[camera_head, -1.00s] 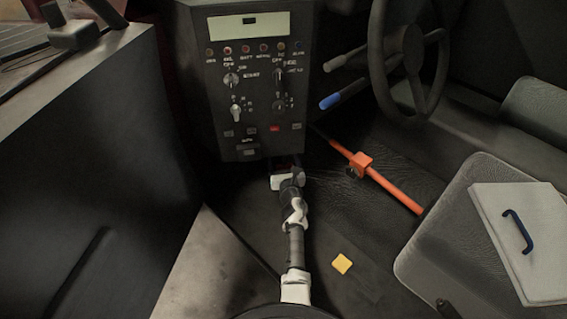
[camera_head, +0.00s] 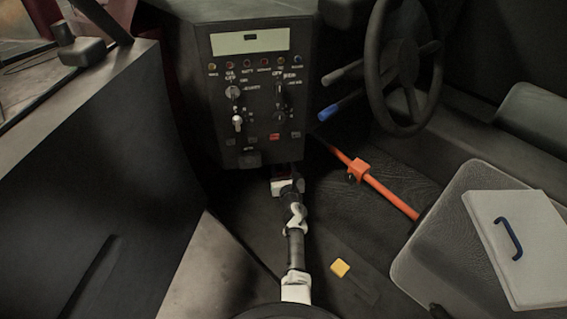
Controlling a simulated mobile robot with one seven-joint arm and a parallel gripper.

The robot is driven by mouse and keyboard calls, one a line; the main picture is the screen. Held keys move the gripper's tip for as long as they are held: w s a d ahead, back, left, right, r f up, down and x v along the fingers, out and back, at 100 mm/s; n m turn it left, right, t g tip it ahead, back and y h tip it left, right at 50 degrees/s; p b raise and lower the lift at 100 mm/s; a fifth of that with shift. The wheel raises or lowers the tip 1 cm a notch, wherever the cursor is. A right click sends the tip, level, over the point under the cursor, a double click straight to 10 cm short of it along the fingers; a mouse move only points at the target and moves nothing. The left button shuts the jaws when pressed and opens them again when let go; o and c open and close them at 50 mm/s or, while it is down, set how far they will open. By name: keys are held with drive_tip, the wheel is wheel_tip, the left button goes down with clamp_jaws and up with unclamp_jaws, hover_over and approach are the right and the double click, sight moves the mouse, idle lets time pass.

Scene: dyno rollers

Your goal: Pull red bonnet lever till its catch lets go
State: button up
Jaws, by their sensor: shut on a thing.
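The red bonnet lever (camera_head: 281,171) shows only as a small dark red patch under the lower edge of the dash panel. My arm reaches up from the bottom of the picture, and my gripper (camera_head: 284,180) is at that patch, just below the panel. My gripper is shut on the lever. Its fingers and most of the lever are small, dark and partly hidden by my own wrist. I cannot make out the catch.
The dash panel (camera_head: 255,95) with knobs and lamps hangs above my gripper. The steering wheel (camera_head: 405,65) and a blue-tipped stalk (camera_head: 328,114) are to the right. An orange bar (camera_head: 385,192) crosses the floor.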

drive_tip(key=shift+s+d+r+g+h+p, duration=0.15)
drive_tip(key=shift+s+g+p, duration=0.6)
drive_tip(key=shift+p, duration=2.4)
drive_tip(key=shift+s+r+g+h+p, duration=0.3)
drive_tip(key=shift+g+p, duration=0.75)
drive_tip(key=shift+p, duration=2.05)
drive_tip(key=shift+s+f+g+p, duration=0.25)
drive_tip(key=shift+s+g+p, duration=0.05)
drive_tip(key=shift+p, duration=0.5)
drive_tip(key=shift+s+f, duration=0.1)
drive_tip(key=shift+f, duration=0.15)
drive_tip(key=o, duration=1.4)
drive_tip(key=shift+d, duration=0.1)
drive_tip(key=p+v, duration=0.6)
drive_tip(key=v, duration=0.8)
